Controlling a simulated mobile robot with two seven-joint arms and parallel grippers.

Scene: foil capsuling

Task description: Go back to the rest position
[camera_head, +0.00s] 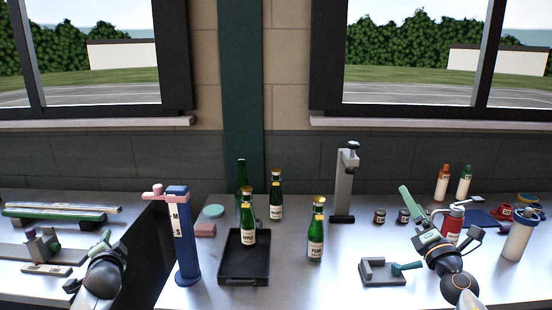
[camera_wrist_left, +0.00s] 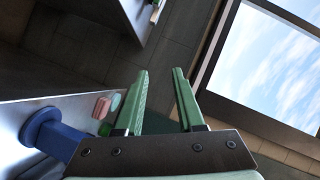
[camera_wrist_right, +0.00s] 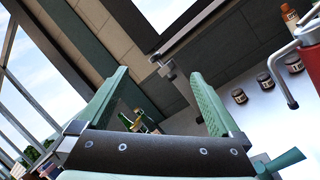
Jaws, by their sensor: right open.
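My left gripper (camera_head: 104,242) is at the left of the head view, over the gap and edge of the left bench. In the left wrist view its green fingers (camera_wrist_left: 160,72) are apart with nothing between them. My right gripper (camera_head: 424,215) is over the right part of the bench, in front of a red bottle with a metal handle (camera_head: 452,226). In the right wrist view its fingers (camera_wrist_right: 159,74) are wide apart and empty. Green bottles with gold tops stand on the bench, one labelled PEAR (camera_head: 316,245) and one in the black tray (camera_head: 232,277).
A blue post with a pink top (camera_head: 186,240) stands left of the tray. A grey lever stand (camera_head: 344,190) is behind the bottles. A small grey clamp (camera_head: 381,272) lies near the right arm. A white container (camera_head: 518,238) stands far right.

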